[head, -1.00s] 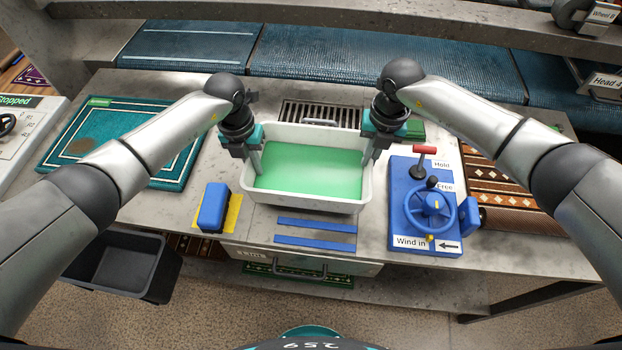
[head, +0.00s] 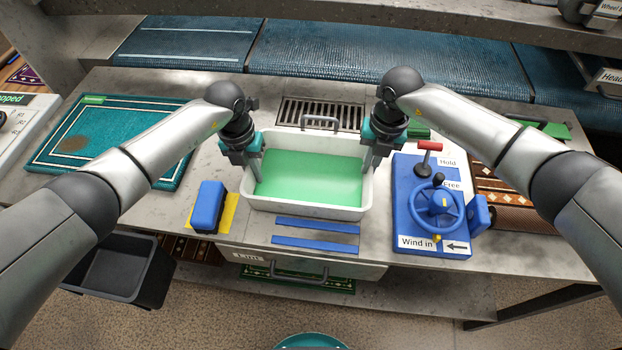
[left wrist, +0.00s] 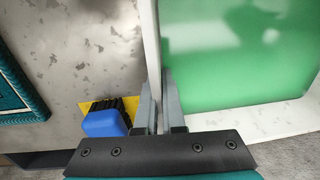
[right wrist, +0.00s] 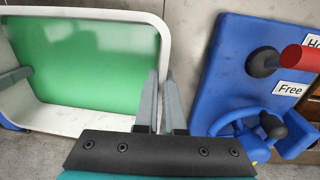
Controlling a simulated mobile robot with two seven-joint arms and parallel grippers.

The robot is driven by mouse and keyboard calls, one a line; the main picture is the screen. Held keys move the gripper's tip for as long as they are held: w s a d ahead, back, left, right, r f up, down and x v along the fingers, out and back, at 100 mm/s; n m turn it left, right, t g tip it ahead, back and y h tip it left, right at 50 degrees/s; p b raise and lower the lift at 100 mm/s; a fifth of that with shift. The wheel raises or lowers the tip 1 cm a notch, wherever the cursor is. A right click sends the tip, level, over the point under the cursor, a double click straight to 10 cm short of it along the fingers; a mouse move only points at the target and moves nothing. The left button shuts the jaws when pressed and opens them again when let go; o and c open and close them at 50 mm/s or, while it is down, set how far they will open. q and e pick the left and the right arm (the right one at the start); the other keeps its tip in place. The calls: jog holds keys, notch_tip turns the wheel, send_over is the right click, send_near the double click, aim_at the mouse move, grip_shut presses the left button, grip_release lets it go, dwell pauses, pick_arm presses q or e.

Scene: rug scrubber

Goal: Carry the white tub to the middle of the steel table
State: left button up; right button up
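The white tub (head: 305,207) holds green liquid and is level over the middle front of the grey steel table (head: 372,240), just behind two blue strips. I cannot tell whether its base touches the table. My left gripper (head: 255,165) is shut on its left wall, one finger on each side, as the left wrist view shows (left wrist: 158,85). My right gripper (head: 372,160) is shut on the right wall in the same way, as the right wrist view shows (right wrist: 161,85). The tub's underside is hidden.
A drain grate (head: 290,112) lies behind the tub. A blue block (head: 208,205) on a yellow patch is to its left, and a blue control panel with wheel (head: 425,205) to its right. A teal rug (head: 110,135) lies far left. A black bin (head: 120,268) hangs at the front left.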

pick_arm(q)
jog(key=o, duration=0.4)
pick_arm(e)
jog(key=o, duration=0.4)
pick_arm(q)
jog(key=shift+o, duration=0.2)
jog(key=shift+r, duration=0.1)
pick_arm(e)
jog(key=shift+o, duration=0.2)
jog(key=shift+r, duration=0.1)
pick_arm(q)
notch_tip(320, 180, up, 12)
jog(key=a, duration=0.1)
pick_arm(e)
notch_tip(320, 180, up, 12)
jog(key=shift+d, duration=0.45)
jog(key=shift+s, duration=0.1)
